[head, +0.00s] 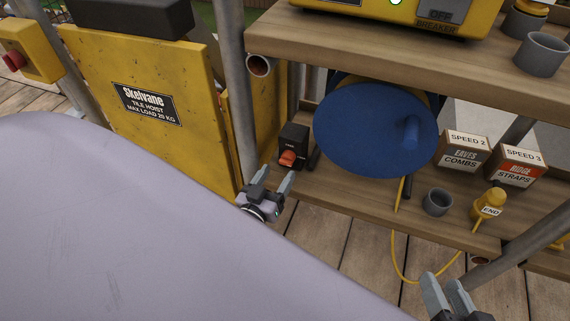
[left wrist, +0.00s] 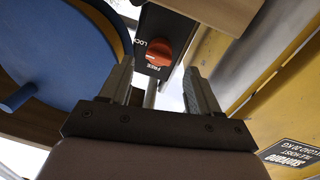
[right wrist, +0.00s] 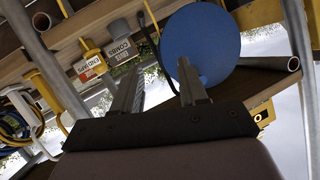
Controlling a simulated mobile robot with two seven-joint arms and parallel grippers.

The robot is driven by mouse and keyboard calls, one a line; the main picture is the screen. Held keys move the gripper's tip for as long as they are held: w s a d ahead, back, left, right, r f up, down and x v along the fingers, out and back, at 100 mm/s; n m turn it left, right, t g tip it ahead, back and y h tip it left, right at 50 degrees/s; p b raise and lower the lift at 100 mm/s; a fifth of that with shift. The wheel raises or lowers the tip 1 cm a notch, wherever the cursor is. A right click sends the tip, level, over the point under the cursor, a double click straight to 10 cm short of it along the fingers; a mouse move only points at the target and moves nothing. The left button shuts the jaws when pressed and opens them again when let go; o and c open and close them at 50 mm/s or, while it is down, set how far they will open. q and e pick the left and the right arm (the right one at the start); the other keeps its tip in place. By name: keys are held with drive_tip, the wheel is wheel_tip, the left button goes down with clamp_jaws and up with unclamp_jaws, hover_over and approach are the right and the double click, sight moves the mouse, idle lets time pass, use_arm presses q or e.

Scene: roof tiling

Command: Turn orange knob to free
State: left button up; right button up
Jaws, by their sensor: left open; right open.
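The orange knob (head: 288,158) sits on the front of a black box (head: 295,136) beside the blue reel (head: 365,130). In the left wrist view the knob (left wrist: 158,52) shows between the words LOCK and FREE. Its exact setting is hard to read. My left gripper (head: 275,180) is open, just in front of and below the knob, apart from it. In the left wrist view its fingers (left wrist: 158,75) stand to either side of the knob, with a gap before it. My right gripper (head: 444,284) is open and empty at the lower right, in front of the lower shelf.
A grey scaffold pole (head: 238,100) and a yellow hoist panel (head: 150,90) stand left of the box. The upper wooden shelf (head: 400,70) overhangs it. A yellow cable (head: 395,240) hangs below the reel. Labelled boxes (head: 463,150) and a grey cup (head: 437,202) stand right.

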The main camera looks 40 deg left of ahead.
sight(284, 164)
use_arm(q)
drive_tip(key=shift+w+a+b, duration=0.2)
drive_tip(key=shift+w+b, duration=0.1)
drive_tip(key=shift+w, duration=0.85)
drive_tip(key=shift+w+a+b, duration=0.2)
drive_tip(key=shift+w+b, duration=0.05)
drive_tip(key=shift+w, duration=0.85)
use_arm(e)
drive_tip(key=shift+w+a+f+y, duration=0.1)
drive_tip(key=shift+a+y, duration=0.2)
drive_tip(key=shift+a, duration=0.15)
use_arm(q)
drive_tip(key=c, duration=1)
